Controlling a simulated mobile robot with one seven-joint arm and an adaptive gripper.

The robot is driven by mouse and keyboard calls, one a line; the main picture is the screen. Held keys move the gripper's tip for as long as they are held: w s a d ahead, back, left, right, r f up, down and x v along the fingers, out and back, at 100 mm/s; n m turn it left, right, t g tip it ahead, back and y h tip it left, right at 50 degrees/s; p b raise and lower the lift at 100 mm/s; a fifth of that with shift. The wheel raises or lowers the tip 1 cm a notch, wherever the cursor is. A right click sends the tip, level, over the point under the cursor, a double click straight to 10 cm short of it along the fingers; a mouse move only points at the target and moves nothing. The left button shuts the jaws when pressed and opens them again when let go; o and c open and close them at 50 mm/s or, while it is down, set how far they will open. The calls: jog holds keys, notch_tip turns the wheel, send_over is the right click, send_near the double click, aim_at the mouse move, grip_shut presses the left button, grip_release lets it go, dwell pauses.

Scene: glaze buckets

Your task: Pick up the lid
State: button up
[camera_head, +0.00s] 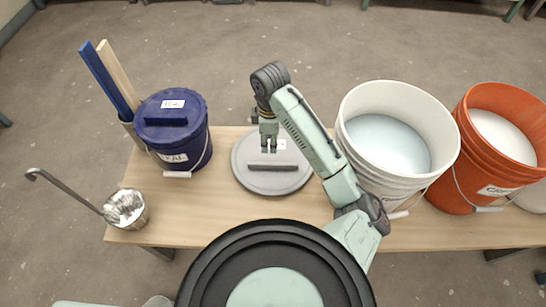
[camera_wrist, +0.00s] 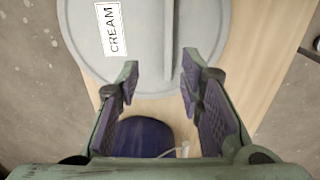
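A round grey lid (camera_head: 262,179) lies flat on the wooden table, with a straight bar handle (camera_head: 272,165) across it. In the wrist view the lid (camera_wrist: 145,75) fills the upper middle, with a white label reading CREAM (camera_wrist: 112,30) to the left of the handle (camera_wrist: 169,40). My gripper (camera_head: 269,149) is over the lid near the handle in the head view. In the wrist view my gripper (camera_wrist: 160,68) has its two fingers wide apart with nothing between them. The handle runs ahead of the gap between the fingertips. The exact height above the lid is hard to tell.
A lidded blue bucket (camera_head: 201,133) stands left of the lid, beside blue and pale slats (camera_head: 108,80). An open white bucket (camera_head: 360,155) and an orange bucket (camera_head: 460,180) stand to the right.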

jog(key=b, duration=0.2)
send_over(273, 163)
jog(key=f, duration=0.5)
jog(key=shift+s+a+f, duration=0.1)
jog(key=shift+a+f, duration=0.15)
jog(key=shift+f, duration=0.05)
jog(key=shift+d+f+b, duration=0.2)
jog(key=shift+f+b, duration=0.8)
jog(key=shift+f, duration=1.9)
jog(key=shift+f, duration=0.25)
grip_shut()
